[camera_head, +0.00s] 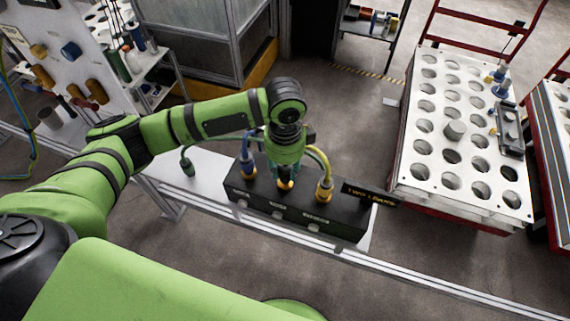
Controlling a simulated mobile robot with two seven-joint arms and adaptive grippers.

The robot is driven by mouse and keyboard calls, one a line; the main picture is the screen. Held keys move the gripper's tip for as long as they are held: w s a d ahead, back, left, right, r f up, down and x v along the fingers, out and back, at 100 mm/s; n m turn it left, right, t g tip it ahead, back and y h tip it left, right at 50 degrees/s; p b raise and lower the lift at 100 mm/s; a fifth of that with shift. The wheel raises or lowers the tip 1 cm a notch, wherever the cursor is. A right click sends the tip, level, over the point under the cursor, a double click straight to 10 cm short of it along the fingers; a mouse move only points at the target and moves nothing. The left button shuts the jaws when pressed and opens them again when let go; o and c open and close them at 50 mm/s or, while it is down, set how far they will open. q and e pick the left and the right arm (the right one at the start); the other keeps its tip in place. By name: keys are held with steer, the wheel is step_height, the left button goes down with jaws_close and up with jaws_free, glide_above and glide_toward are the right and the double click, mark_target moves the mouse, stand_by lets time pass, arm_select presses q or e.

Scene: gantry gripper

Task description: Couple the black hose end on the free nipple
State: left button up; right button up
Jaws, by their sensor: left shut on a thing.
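A black block (300,212) on a pale bench carries a row of hose connections. A blue hose end (248,170) stands at its left and a yellow hose end (323,190) at its right, both upright. Between them is the middle nipple (285,184), with an orange-yellow part showing. My left gripper (286,170) points down directly over this nipple and is shut on what appears to be the black hose end, mostly hidden by the fingers. Whether the hose end touches the nipple cannot be told. My right gripper is out of view.
A black sign (371,195) projects at the block's right. A white rack with round holes (430,190) stands further right. A tool panel (75,15) is at the upper left.

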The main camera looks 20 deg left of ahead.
arm_select(q)
steer(key=shift+f, duration=0.85)
steer(key=o, duration=1.2)
steer(key=shift+c, duration=0.2)
step_height(320, 180, up, 12)
